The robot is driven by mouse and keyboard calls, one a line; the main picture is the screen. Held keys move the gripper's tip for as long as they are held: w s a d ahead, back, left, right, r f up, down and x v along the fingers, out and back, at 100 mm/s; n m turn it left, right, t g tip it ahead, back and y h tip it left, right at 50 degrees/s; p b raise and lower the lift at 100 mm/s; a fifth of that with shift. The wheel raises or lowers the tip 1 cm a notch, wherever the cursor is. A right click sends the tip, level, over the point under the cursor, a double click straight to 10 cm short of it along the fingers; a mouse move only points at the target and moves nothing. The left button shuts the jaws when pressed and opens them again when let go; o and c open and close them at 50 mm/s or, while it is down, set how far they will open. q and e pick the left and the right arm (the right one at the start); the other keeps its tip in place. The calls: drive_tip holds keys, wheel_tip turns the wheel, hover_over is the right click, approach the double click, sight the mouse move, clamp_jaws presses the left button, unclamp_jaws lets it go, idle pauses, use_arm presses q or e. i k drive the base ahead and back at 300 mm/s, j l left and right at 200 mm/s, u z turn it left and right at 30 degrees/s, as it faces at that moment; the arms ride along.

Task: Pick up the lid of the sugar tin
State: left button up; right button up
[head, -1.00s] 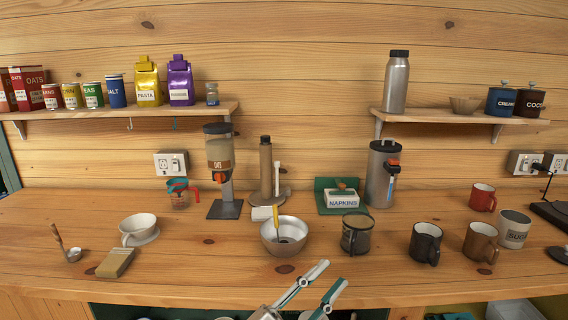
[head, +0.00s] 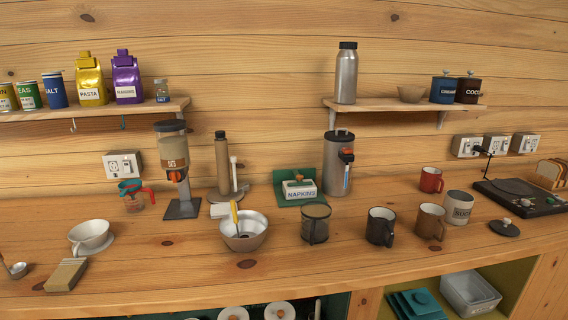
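The sugar tin (head: 459,208) is a light grey cylinder with a dark label, standing open-topped at the right of the wooden counter. A dark round lid (head: 504,228) with a small knob lies flat on the counter to the right of the tin, close to the front edge. It appears to be the tin's lid and is apart from the tin. Neither of my grippers shows in the head view.
A brown mug (head: 430,222) stands left of the tin, a red mug (head: 431,180) behind it, and a black mug (head: 380,227) further left. A dark turntable-like device (head: 522,197) sits behind the lid. Open shelves lie below the counter edge.

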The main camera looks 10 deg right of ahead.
sight(504, 226)
drive_tip(key=z, duration=1.4)
